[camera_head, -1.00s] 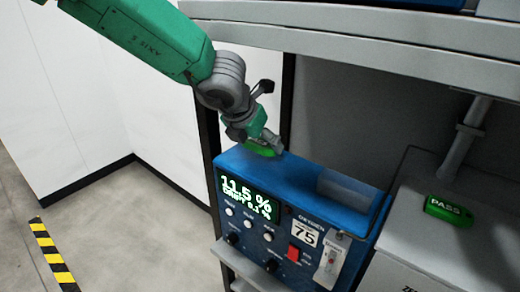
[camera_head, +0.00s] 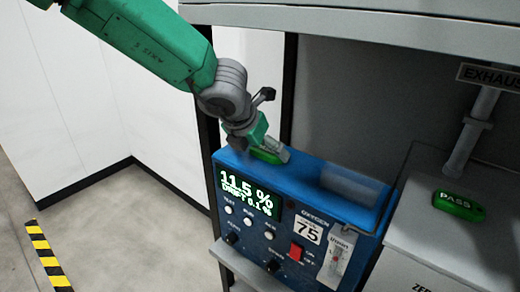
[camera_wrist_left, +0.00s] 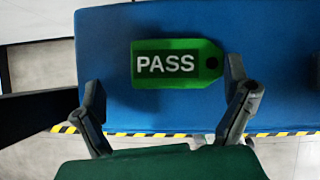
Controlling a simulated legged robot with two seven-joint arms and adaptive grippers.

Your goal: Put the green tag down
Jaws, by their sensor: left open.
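The green tag (camera_wrist_left: 180,80) lies flat on the blue top of the oxygen analyser, with the word PASS facing up in the left wrist view. In the head view the same tag (camera_head: 265,156) shows as a green edge at the back left of the analyser (camera_head: 300,180). My left gripper (camera_wrist_left: 168,108) is open, its two fingers apart on either side near the tag's lower edge. In the head view my left gripper (camera_head: 272,150) is just over the tag and partly hides it. I cannot tell if a finger touches it. My right gripper is not in view.
A second green PASS tag (camera_head: 459,206) lies on a grey box (camera_head: 430,245) to the right. A grey shelf edge (camera_head: 370,50) hangs above, and a pipe (camera_head: 470,140) stands behind the grey box.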

